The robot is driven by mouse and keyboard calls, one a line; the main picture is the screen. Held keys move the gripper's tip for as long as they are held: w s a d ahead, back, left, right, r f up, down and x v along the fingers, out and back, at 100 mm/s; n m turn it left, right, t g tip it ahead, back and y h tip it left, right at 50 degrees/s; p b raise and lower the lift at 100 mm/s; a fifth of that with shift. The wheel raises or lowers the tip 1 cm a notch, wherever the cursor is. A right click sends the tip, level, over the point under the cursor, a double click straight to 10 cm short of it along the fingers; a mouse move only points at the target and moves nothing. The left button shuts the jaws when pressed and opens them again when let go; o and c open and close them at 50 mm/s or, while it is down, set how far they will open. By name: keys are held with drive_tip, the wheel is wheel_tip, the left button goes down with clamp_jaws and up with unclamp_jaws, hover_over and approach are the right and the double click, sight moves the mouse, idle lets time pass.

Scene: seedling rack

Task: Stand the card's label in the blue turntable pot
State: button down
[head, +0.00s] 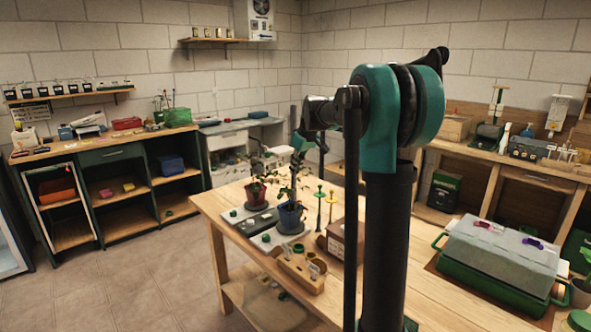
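A blue pot (290,218) with a leafy plant stands on a grey round base at the left part of the wooden bench. A red pot (255,194) with a plant stands behind it to the left. A light wooden holder (298,272) with small whitish upright pieces, possibly labels, sits near the bench's front left edge. Any writing on them is too small to read. I cannot make out the card for certain. My arm reaches away over the bench; its far end, around the teal part (304,142), is small and partly hidden, and I cannot see the fingers clearly.
A brown box (343,240) and yellow-green upright stakes (325,208) stand right of the blue pot. A dark tray (258,222) lies left of it. A green case with a grey lid (500,255) fills the bench's right side. Floor is clear at left.

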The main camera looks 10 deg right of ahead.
sight(293, 205)
drive_tip(key=shift+f, duration=6.05)
drive_tip(key=c, duration=1.6)
unclamp_jaws()
drive_tip(key=shift+c, duration=0.2)
drive_tip(key=v, duration=1.2)
drive_tip(key=shift+s+f, duration=0.1)
drive_tip(key=shift+s, duration=0.05)
